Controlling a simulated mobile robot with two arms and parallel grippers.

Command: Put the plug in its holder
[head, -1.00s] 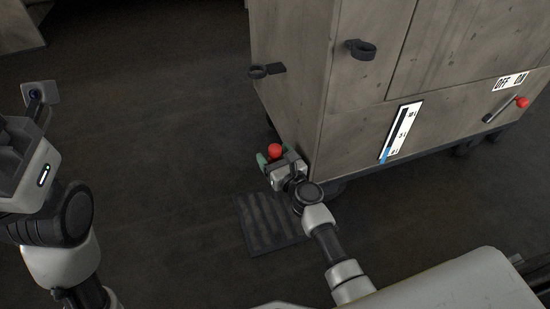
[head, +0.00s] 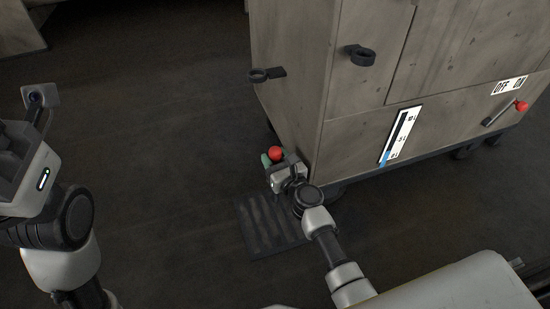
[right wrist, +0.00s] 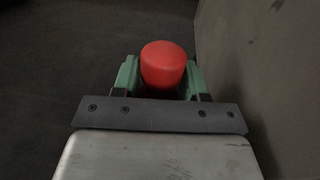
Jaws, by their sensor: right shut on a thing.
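The red round-topped plug (head: 276,153) is in my right gripper (head: 272,160), low beside the left corner of the machine. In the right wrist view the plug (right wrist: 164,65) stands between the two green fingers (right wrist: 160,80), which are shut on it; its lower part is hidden. Two black ring brackets stick out from the machine, one on its left side (head: 264,75) and one on its front (head: 361,55). Both look empty, and I cannot tell which is the plug's holder. My left arm is at the left edge; its fingertips do not show.
The grey machine cabinet (head: 365,110) fills the right, with a level gauge (head: 400,135) and a red-knobbed OFF/ON lever (head: 505,113). A dark floor grate (head: 265,232) lies below my right gripper. The floor to the left is open.

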